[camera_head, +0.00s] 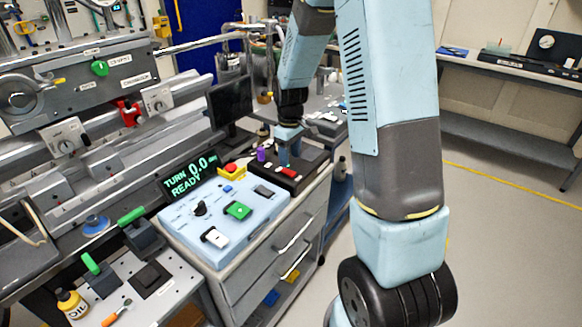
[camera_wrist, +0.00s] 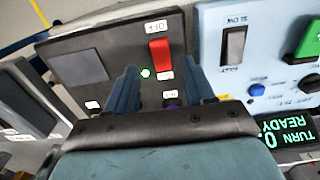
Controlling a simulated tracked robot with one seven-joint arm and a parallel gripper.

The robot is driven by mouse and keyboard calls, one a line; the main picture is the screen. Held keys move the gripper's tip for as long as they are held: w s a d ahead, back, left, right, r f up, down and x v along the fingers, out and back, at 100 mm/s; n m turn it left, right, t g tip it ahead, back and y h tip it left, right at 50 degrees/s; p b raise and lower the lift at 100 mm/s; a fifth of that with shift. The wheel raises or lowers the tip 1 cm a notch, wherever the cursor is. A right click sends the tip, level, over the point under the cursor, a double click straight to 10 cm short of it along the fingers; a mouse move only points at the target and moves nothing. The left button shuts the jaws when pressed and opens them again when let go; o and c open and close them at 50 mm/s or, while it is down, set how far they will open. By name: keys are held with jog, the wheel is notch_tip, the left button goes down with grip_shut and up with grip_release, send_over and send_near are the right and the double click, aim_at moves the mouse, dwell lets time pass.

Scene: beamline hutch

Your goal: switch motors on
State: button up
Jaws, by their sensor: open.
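A dark switch box (camera_head: 312,166) stands at the right end of the bench and fills much of the wrist view (camera_wrist: 110,40). It carries a red rocker switch (camera_wrist: 160,54), which also shows in the head view (camera_head: 289,173). A label reading OFF, upside down, sits at the switch's upper end in the wrist view; the smaller labels below are hard to read. A small pale lamp (camera_wrist: 145,73) looks lit beside it. My gripper (camera_head: 284,158) is above the box, open and empty. Its fingers straddle the line of the switch in the wrist view (camera_wrist: 160,72). Contact cannot be told.
A light blue console (camera_head: 215,222) with a green button, white switch and knob adjoins the box. Its display (camera_head: 190,175) reads TURN 0.0 READY. A red stop button (camera_head: 231,169) stands close by. A dark monitor (camera_head: 230,103) is behind. The floor at right is clear.

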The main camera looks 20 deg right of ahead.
aim_at(290, 172)
jog(key=shift+f, duration=2.5)
grip_shut()
